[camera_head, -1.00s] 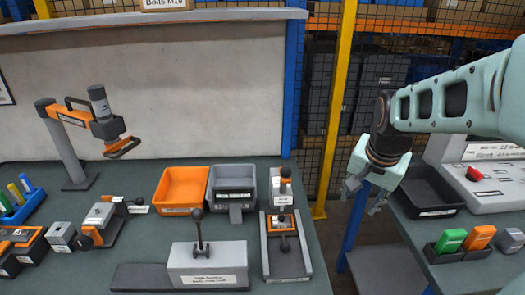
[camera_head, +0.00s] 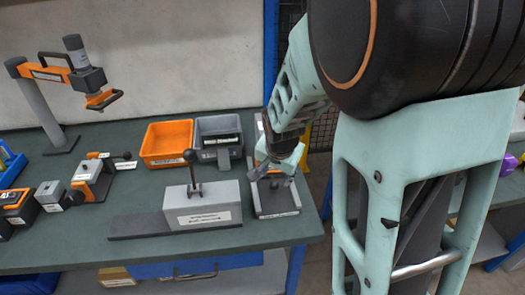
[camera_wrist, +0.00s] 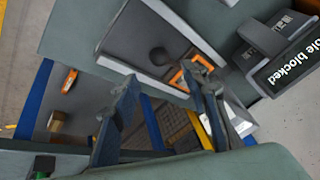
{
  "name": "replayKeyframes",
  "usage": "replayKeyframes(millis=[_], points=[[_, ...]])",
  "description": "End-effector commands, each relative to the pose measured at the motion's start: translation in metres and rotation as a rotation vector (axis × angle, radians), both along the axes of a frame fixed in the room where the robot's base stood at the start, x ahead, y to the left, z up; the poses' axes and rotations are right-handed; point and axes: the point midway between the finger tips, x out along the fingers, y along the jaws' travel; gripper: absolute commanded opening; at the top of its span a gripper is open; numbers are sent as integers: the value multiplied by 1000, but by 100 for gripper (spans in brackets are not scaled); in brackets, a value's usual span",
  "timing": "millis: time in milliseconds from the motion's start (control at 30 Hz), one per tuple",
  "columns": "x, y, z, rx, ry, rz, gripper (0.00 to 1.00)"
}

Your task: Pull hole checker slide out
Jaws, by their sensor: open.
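Two fixtures stand near my gripper, and their small labels do not let me tell which is the hole checker. One is a grey tray-like fixture (camera_head: 277,209) with a raised rim; the wrist view shows a black ball knob (camera_wrist: 160,56) and an orange frame (camera_wrist: 194,72) on it. The other is a grey block (camera_head: 203,206) with an upright black-knobbed lever (camera_head: 192,170) on a dark flat rail (camera_head: 140,226). My gripper (camera_head: 274,172) is open over the tray-like fixture, partly hiding it. In the wrist view its spread fingers (camera_wrist: 163,84) hold nothing.
An orange bin (camera_head: 167,143) and a grey bin (camera_head: 218,137) stand behind. A black sign partly reading "ble blocked" (camera_wrist: 290,66) is close at right in the wrist view. An orange-grey clamp stand (camera_head: 45,105) is at left. The bench front edge is clear.

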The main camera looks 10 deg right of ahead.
Motion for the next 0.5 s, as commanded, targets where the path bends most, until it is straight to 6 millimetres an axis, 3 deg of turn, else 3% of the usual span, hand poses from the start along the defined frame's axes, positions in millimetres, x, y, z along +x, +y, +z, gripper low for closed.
replayKeyframes(millis=[200, 500], points=[[16, -5, -39, -1, 3, -4, 41], [32, -6, -72, -1, 1, -2, 41]])
